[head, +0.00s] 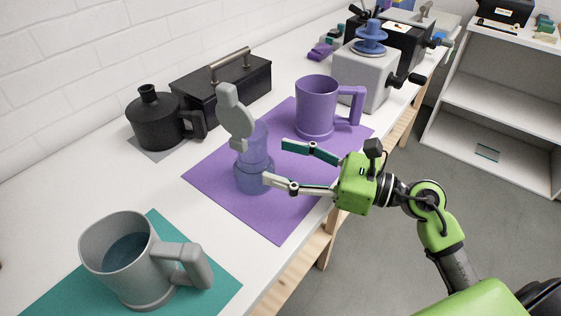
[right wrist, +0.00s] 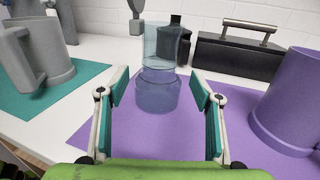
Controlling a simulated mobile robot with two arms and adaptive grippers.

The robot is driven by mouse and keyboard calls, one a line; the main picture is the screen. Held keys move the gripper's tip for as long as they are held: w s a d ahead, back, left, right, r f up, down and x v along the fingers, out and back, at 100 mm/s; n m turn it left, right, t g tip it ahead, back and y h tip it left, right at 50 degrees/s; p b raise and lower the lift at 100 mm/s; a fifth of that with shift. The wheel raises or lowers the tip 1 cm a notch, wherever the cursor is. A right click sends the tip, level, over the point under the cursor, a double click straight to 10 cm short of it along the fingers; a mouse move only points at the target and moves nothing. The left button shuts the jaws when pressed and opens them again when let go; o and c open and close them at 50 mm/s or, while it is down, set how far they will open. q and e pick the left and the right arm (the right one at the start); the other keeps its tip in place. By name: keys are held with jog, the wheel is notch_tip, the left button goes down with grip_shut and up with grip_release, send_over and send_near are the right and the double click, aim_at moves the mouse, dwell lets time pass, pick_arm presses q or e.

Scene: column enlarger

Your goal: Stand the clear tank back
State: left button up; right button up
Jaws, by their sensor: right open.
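The clear tank (head: 254,172) is a see-through blue vessel standing upright on the purple mat (head: 279,222). A grey round flap (head: 236,112) rises at its upper left; I cannot tell how it is joined. In the right wrist view the tank (right wrist: 158,72) stands ahead, between the spread fingers. My right gripper (head: 276,162) is open and empty, its fingertips close to the tank's right side. Contact is not clear. My left gripper is not in view.
A grey mug with dark liquid (head: 105,240) stands on a teal mat at the front left. A purple mug (head: 316,108) stands behind on the purple mat. A black jug (head: 157,122) and black box (head: 222,92) line the wall. A grey cranked machine (head: 362,78) is farther back.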

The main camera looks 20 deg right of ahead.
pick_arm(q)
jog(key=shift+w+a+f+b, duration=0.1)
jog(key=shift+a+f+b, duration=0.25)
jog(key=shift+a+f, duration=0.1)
pick_arm(e)
jog(key=shift+v, duration=0.8)
jog(key=shift+s, duration=0.1)
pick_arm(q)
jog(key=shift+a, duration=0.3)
pick_arm(e)
jog(key=shift+v, duration=3.95)
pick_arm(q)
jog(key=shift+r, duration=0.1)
pick_arm(e)
jog(key=shift+r, duration=0.1)
